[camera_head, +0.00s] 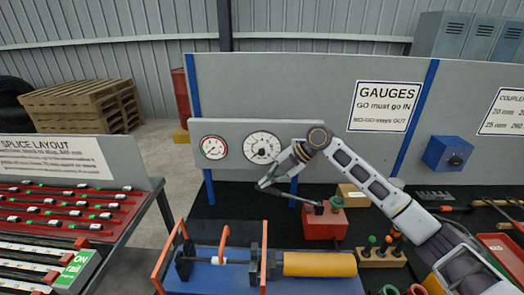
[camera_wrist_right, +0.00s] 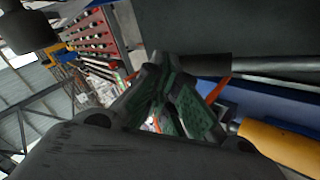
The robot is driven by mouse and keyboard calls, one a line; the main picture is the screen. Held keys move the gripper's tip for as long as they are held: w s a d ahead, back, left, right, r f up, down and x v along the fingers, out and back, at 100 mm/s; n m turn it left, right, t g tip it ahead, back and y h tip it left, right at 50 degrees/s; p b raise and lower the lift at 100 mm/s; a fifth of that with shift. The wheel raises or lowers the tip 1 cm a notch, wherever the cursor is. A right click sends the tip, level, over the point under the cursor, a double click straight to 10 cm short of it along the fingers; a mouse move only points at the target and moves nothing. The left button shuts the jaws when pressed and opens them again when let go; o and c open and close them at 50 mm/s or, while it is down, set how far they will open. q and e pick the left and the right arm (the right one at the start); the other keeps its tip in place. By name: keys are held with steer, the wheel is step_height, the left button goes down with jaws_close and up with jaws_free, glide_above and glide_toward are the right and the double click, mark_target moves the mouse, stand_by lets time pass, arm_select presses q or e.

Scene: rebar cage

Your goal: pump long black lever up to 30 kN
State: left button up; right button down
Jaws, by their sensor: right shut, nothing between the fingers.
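The long black lever (camera_head: 292,196) slopes from the red pump box (camera_head: 322,228) up to the left. My right gripper (camera_head: 266,184) is at the lever's free left end, with its fingers pointing down and left. In the right wrist view its green-padded fingers (camera_wrist_right: 163,75) are closed together and empty. The lever's dark grip (camera_wrist_right: 208,64) shows right by the fingertips there; I cannot tell whether they touch. A large white dial (camera_head: 262,148) and a small red-rimmed gauge (camera_head: 213,147) are on the grey panel behind; their readings are too small to tell. My left gripper is out of view.
A blue press bed with a yellow cylinder (camera_head: 318,264) and orange uprights stands in front of the pump. A wooden block (camera_head: 380,256) with several coloured plugs is at its right. A red rack (camera_head: 62,213) of bars is at the left.

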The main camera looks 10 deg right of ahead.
stand_by(0.3)
steer(key=shift+a+f, duration=0.2)
steer(key=shift+f, duration=0.45)
steer(key=shift+f+b, duration=0.1)
steer(key=shift+b, duration=0.2)
steer(key=shift+w+a+f, duration=0.1)
steer(key=shift+a+f, duration=0.1)
steer(key=shift+f, duration=0.4)
steer(key=shift+f+b, duration=0.1)
steer(key=shift+b, duration=0.2)
